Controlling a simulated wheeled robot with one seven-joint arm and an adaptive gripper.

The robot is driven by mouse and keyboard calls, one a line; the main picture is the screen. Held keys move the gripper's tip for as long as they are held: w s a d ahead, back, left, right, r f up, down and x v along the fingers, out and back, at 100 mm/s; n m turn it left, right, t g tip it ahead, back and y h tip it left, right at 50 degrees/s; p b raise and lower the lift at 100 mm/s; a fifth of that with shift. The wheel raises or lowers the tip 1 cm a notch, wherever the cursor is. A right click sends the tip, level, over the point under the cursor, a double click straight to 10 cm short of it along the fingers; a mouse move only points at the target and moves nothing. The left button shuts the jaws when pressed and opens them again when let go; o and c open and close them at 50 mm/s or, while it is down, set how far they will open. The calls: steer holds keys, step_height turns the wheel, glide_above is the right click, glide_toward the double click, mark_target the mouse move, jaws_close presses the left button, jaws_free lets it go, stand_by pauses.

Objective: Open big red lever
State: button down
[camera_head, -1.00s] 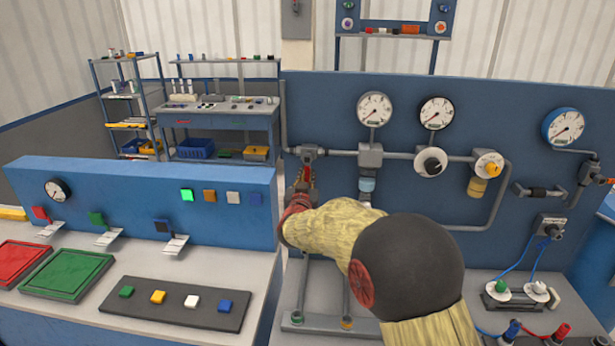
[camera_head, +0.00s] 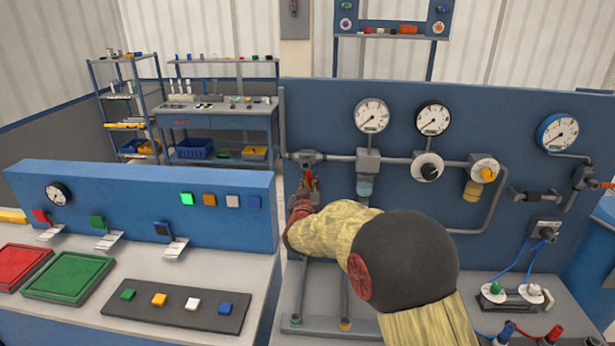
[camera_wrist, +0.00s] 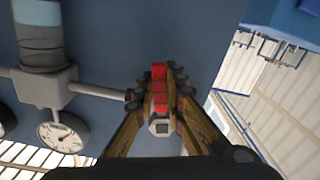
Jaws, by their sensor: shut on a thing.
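The red lever (camera_head: 309,175) hangs below the grey valve (camera_head: 309,159) at the left end of the pipe on the blue panel. My gripper (camera_head: 306,187) is at the lever, with its fingers around it. In the wrist view, the red lever (camera_wrist: 159,88) shows between the two fingertips of my gripper (camera_wrist: 159,92), which are shut on it. A grey hexagonal end (camera_wrist: 160,126) shows nearer the camera. The fingers and arm hide part of the lever in the head view.
Dial gauges (camera_head: 371,115) and a black-and-white knob (camera_head: 427,167) are on the panel to the right. A button console (camera_head: 140,205) stands to the left. Blue cables (camera_head: 523,265) and connectors lie at the right. My arm covers the middle of the bench.

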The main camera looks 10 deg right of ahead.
steer(key=s+d+r+n+p, duration=0.1)
steer(key=d+r+n+p, duration=0.3)
steer(key=n+p, duration=0.7)
steer(key=shift+s+r+n, duration=0.2)
steer(key=shift+r+n, duration=0.55)
steer(key=shift+n, duration=1.25)
steer(key=c, duration=1.8)
jaws_free()
steer(key=v, duration=1.2)
steer(key=shift+r, duration=0.1)
